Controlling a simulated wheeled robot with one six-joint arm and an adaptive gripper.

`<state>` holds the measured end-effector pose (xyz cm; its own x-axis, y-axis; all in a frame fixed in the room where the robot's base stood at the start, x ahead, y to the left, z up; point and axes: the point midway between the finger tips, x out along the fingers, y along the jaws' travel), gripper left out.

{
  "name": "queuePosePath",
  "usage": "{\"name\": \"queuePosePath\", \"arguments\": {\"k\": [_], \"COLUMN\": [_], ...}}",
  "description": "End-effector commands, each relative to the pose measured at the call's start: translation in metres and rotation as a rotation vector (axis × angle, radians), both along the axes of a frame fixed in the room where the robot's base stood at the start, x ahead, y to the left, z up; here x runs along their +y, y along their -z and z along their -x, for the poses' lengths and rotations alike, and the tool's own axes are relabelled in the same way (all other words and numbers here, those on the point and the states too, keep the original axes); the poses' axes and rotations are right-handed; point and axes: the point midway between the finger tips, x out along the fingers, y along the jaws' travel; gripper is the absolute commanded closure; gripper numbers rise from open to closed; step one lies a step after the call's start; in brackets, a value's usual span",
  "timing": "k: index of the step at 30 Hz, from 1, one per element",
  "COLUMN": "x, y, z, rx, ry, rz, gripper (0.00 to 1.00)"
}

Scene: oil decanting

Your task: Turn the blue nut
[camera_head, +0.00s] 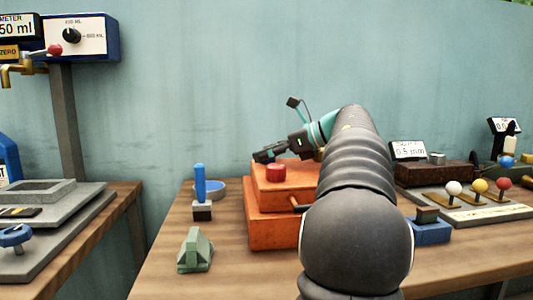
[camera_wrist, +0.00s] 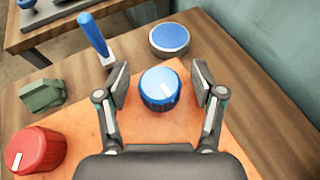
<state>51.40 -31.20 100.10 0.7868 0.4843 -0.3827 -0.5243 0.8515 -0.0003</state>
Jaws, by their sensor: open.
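My gripper (camera_wrist: 160,84) is open, with one finger to the left and one to the right of the blue nut. A gap shows on both sides, and the nut is not held. In the head view my gripper (camera_head: 266,155) is above the box's back part, and I cannot make out the blue nut there.
A red knob (camera_wrist: 35,150) with a white mark is on the same box, at the lower left. A blue-handled tool (camera_wrist: 95,36), a round blue-topped dish (camera_wrist: 170,39) and a green block (camera_wrist: 41,95) stand beside the box. Several coloured levers (camera_head: 479,187) are at the right.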

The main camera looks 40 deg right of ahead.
Motion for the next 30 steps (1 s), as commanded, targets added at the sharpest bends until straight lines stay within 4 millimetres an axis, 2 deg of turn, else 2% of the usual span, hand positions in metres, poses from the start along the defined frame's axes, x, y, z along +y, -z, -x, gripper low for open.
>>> {"name": "queuePosePath", "arguments": {"k": [1,6,8,19,30], "x": [0.0000,0.0000,-0.0001,0.0001,0.0015], "y": [0.0000,0.0000,0.0000,0.0022,0.0015], "z": [0.0001,0.0001,0.0000,0.0002,0.0005], "rx": [0.000,0.000,0.000,-0.002,-0.004], "ry": [0.000,0.000,0.000,0.054,0.308], "rz": [0.000,0.000,0.000,0.002,0.002], "gripper": [0.37,0.80,0.93,0.93,0.93]}}
